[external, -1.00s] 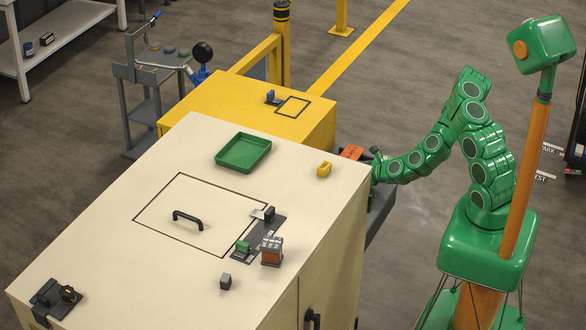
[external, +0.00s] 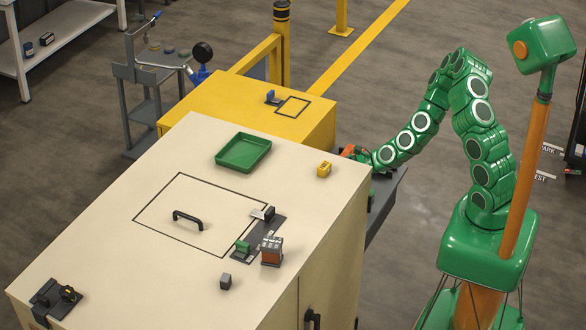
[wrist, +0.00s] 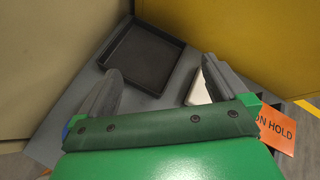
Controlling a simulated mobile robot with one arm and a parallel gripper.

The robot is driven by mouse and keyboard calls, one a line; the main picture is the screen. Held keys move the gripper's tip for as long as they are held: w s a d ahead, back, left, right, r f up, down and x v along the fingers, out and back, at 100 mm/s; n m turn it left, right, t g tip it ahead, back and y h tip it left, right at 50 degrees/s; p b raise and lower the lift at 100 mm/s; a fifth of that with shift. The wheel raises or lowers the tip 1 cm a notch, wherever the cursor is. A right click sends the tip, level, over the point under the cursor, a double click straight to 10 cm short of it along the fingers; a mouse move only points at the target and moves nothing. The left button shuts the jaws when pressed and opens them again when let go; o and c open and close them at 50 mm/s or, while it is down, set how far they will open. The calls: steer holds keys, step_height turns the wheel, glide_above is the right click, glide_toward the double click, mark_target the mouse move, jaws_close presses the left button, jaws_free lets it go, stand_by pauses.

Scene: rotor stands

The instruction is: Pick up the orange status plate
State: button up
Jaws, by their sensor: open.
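The orange status plate (wrist: 277,131) shows at the right edge of the wrist view, with dark lettering that reads in part "ON HOLD". It lies beside the right side of my gripper, outside the fingers, and my gripper hides part of it. In the external view only a small orange patch of the plate (external: 347,151) shows beyond the cream cabinet. My gripper (wrist: 161,70) is open, its two grey fingers spread wide with nothing held between them. In the external view my gripper (external: 362,157) is at the plate's spot, partly hidden; I cannot tell whether they touch.
A dark square tray (wrist: 146,57) and a white block (wrist: 199,91) sit on the grey shelf (wrist: 72,103) below my gripper. The cream cabinet (external: 95,190) and yellow cabinet (external: 215,98) wall it in. A green tray (external: 243,152) stands on the cream top.

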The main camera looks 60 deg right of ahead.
steer(key=s+a+r+n+g, duration=0.7)
steer(key=s+r+n, duration=0.3)
steer(key=n, duration=0.4)
steer(key=s+d+r+n+g+h, duration=0.1)
steer(key=s+r+n+g+h, duration=0.3)
steer(key=s+r, duration=0.65)
steer(key=s+d+r+n+g, duration=0.1)
steer(key=s+d+r+n, duration=0.1)
steer(key=s+r+n, duration=0.6)
steer(key=m+t, duration=0.1)
steer(key=m, duration=1.5)
glide_above(352, 148)
steer(key=s+a, duration=0.1)
steer(key=a, duration=0.2)
step_height(352, 148, down, 25)
steer(key=shift+f, duration=0.15)
steer(key=shift+a+f, duration=0.1)
steer(key=shift+f, duration=3.4)
steer(key=c, duration=1.1)
